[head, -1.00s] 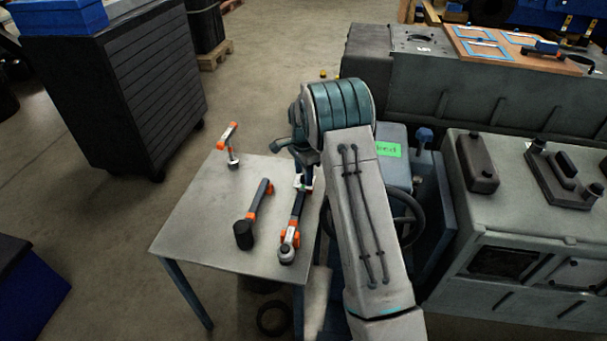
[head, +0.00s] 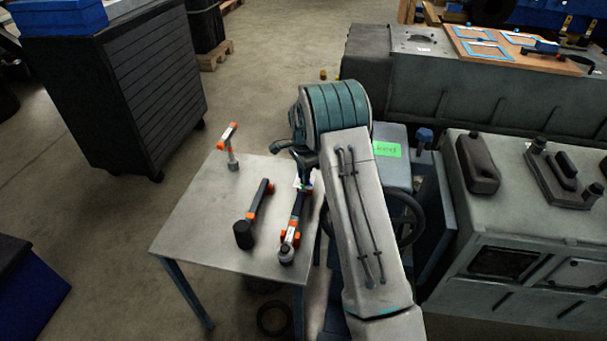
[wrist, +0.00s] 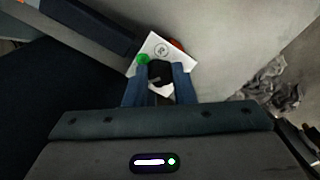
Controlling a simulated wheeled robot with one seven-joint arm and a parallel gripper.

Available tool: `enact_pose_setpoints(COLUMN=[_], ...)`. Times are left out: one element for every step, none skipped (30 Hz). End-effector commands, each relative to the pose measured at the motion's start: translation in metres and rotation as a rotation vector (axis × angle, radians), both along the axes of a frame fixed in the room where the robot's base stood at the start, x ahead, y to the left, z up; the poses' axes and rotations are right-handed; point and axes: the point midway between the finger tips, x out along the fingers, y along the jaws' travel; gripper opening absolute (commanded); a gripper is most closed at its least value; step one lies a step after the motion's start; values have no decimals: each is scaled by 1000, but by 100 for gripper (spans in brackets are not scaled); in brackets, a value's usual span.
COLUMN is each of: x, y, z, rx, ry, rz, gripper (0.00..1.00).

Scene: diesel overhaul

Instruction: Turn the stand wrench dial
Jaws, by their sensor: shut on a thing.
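My gripper (wrist: 159,86) points down over the right part of the grey table. In the wrist view its two blue fingers are shut on a small black knob (wrist: 160,72), which I take to be the dial. The knob stands at a white plate (wrist: 153,47) with a round mark and a green spot (wrist: 143,58). In the head view the black and orange wrench (head: 291,232) lies just below my gripper, its far end hidden by it. Which wrench the dial belongs to is not clear.
On the table (head: 195,215) a second wrench (head: 255,213) lies left of the first, and an orange-topped tool (head: 229,145) stands at the back left. A handwheel (head: 408,215) and a grey machine (head: 520,215) are to the right.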

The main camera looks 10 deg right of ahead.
Motion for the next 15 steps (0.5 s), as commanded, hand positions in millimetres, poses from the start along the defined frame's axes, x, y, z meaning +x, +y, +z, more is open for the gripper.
enact_pose_setpoints(x=[0,0,1,1,1,1,1,1,1,1,1,1,1,1,2], y=[1,1,1,1,1,1,1,1,1,1,1,1,1,1,1], z=[0,0,0,0,0,0,0,0,1,1,1,1,1,1,1], rx=[-1,0,0,0,-1,0,-1,-1,-1,-1,-1,-1,-1,-1,-1], ry=[0,-1,0,0,0,0,0,0,0,0,0,-1,-2,-2,-2], rz=[-21,-40,-66,-87,-109,-142,-168,-194,-232,-260,-288,-327,-355,-384,-423], gripper=[0,0,0,0,0,0,0,0,0,0,0,0,0,0,0])
